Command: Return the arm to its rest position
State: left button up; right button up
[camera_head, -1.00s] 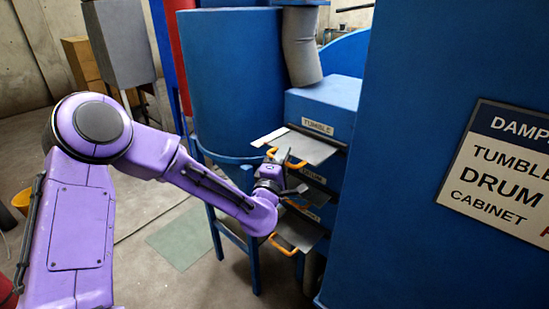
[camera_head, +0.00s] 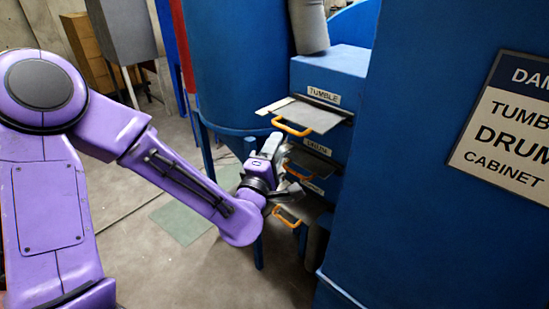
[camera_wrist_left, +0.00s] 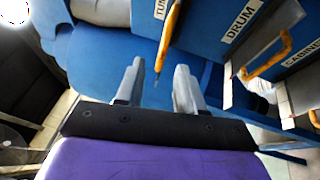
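My left arm is purple, and its gripper (camera_head: 296,180) is beside the blue damper box in the head view. The two grey fingers stand apart with nothing seen between them; they also show in the left wrist view (camera_wrist_left: 157,85). The grey TUMBLE plate (camera_head: 316,119) sticks out of the top slot, its orange handle (camera_head: 291,128) just above my gripper. In the wrist view, an orange handle (camera_wrist_left: 168,38) lies beyond the fingertips. The DRUM plate is partly hidden by my gripper. The lowest plate has an orange handle (camera_head: 287,218) just below my gripper. My right gripper is not in view.
The blue damper box (camera_head: 347,63) joins a large blue cabinet wall (camera_head: 420,150) with a sign (camera_head: 510,130) at right. A blue drum (camera_head: 238,70) on legs stands behind my gripper. Concrete floor (camera_head: 170,265) is clear below my forearm.

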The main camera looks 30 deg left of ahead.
pick_arm(q)
jog(key=shift+s+d+f, duration=0.1)
jog(key=shift+s+f, duration=0.05)
jog(key=shift+s, duration=0.45)
jog(key=s+a+f+m+g, duration=0.1)
jog(key=s+f+m+g, duration=0.2)
jog(key=f, duration=0.6)
jog(key=s+f+m+g, duration=0.2)
jog(key=f+m+g, duration=0.2)
jog(key=f, duration=0.5)
jog(key=s+a+f+m+g, duration=0.1)
jog(key=s+f+m+g, duration=0.2)
jog(key=f, duration=0.6)
jog(key=s+a+f+m+g, duration=0.1)
jog(key=s+f+m+g, duration=0.1)
jog(key=s+f, duration=0.5)
jog(key=s+f+m+g, duration=0.2)
jog(key=s+f+g, duration=0.2)
jog(key=s+f, duration=0.4)
jog(key=s, duration=0.6)
jog(key=shift+a+g, duration=0.4)
